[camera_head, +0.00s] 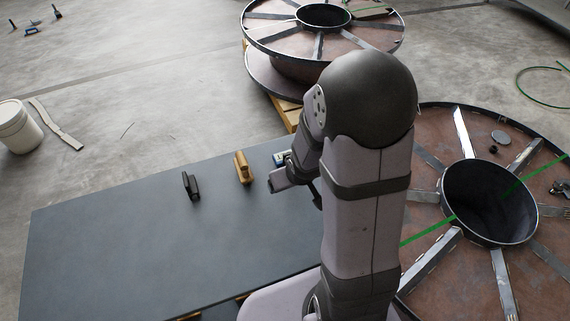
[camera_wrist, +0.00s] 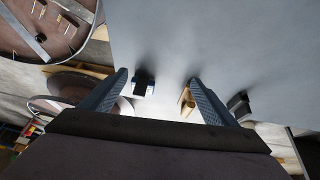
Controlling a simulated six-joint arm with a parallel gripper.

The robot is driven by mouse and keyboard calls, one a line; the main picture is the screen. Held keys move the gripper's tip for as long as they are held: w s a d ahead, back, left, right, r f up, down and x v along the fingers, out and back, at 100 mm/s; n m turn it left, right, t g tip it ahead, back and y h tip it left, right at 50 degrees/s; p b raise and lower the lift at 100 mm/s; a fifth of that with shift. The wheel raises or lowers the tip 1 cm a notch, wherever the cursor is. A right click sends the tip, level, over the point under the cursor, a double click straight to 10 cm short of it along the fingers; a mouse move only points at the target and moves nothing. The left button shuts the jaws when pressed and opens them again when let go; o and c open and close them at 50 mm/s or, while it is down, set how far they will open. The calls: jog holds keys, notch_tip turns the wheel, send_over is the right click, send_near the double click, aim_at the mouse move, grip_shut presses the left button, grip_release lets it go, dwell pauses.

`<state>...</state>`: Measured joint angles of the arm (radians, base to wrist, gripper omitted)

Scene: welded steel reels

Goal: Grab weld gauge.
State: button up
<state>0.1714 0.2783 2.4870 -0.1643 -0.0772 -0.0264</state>
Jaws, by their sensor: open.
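Three small objects stand in a row on the dark table; I cannot tell for sure which is the weld gauge. One is blue and white with a black part (camera_head: 280,157), partly hidden by my arm; in the wrist view it (camera_wrist: 143,87) shows between my fingers. A tan-brown block-like piece (camera_head: 243,168) is to its left; in the wrist view it (camera_wrist: 186,100) is beside the right finger. A black piece (camera_head: 191,186) is farthest left; it also shows in the wrist view (camera_wrist: 239,105). My gripper (camera_wrist: 158,78) is open and empty above the table.
The dark tabletop (camera_head: 150,250) is clear at left and front. Large steel reels (camera_head: 320,45) stand behind and to the right (camera_head: 440,255), the right one crossed by a green strap. A white bucket (camera_head: 17,127) and a bent strip (camera_head: 55,125) are on the floor at left.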

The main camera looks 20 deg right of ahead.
aim_at(285, 156)
jog(key=w+d+f+t+b, duration=0.1)
jog(key=w+f+t+b, duration=0.1)
jog(key=w+f, duration=0.1)
jog(key=w+d+f+t+b, duration=0.1)
jog(key=w+f+t+b, duration=0.1)
jog(key=f, duration=0.2)
jog(key=w+d+f+t+b, duration=0.1)
jog(key=w+f+t, duration=0.1)
jog(key=w+f, duration=0.1)
jog(key=shift+w+d+f+y+b, duration=0.15)
jog(key=shift+w+d+y+b, duration=0.15)
jog(key=shift+d+b, duration=0.1)
jog(key=shift+w+d+f+t+b, duration=0.15)
jog(key=shift+t+b, duration=0.15)
jog(key=shift+t, duration=0.25)
jog(key=shift+w+d+f+t+b, duration=0.15)
jog(key=shift+t+b, duration=0.1)
jog(key=shift+t, duration=0.3)
jog(key=shift+r, duration=0.1)
jog(key=shift+w, duration=0.25)
jog(key=shift+d+p+x, duration=0.15)
jog(key=shift+p+x, duration=0.15)
jog(key=shift+x, duration=1.4)
jog(key=shift+d+p+x, duration=0.1)
jog(key=shift+p+x, duration=0.15)
jog(key=shift+x, duration=1.45)
jog(key=shift+r, duration=0.1)
jog(key=c, duration=1.3)
jog(key=shift+r, duration=0.15)
jog(key=shift+c, duration=0.2)
